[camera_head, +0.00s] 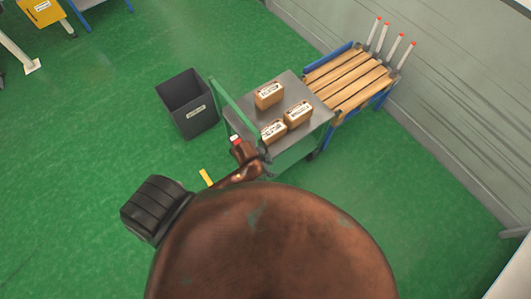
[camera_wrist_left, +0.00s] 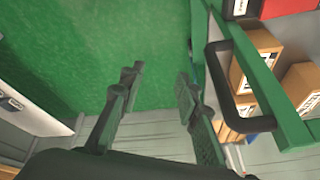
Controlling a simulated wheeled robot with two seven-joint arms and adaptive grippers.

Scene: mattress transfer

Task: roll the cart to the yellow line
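The cart has a grey top (camera_head: 292,92), green sides and a green handle frame (camera_head: 232,103) on its left end. In the left wrist view, a black handle bar (camera_wrist_left: 212,72) curves out from the green frame (camera_wrist_left: 262,75). My left gripper (camera_wrist_left: 158,78) is open and empty there, with its two fingers apart. The bar is to the right of the right finger, not between the fingers. In the head view the left arm's end is close to the cart's handle side, and its fingers are hard to make out. A short yellow strip (camera_head: 206,177) lies on the floor left of it. My right gripper is not seen.
Three cardboard boxes (camera_head: 269,95) stand on the cart. A blue rack with wooden slats (camera_head: 350,80) and white posts stands close beyond the cart, by the grey wall (camera_head: 450,110). A dark bin (camera_head: 187,103) stands left of the cart. Green floor is open at left.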

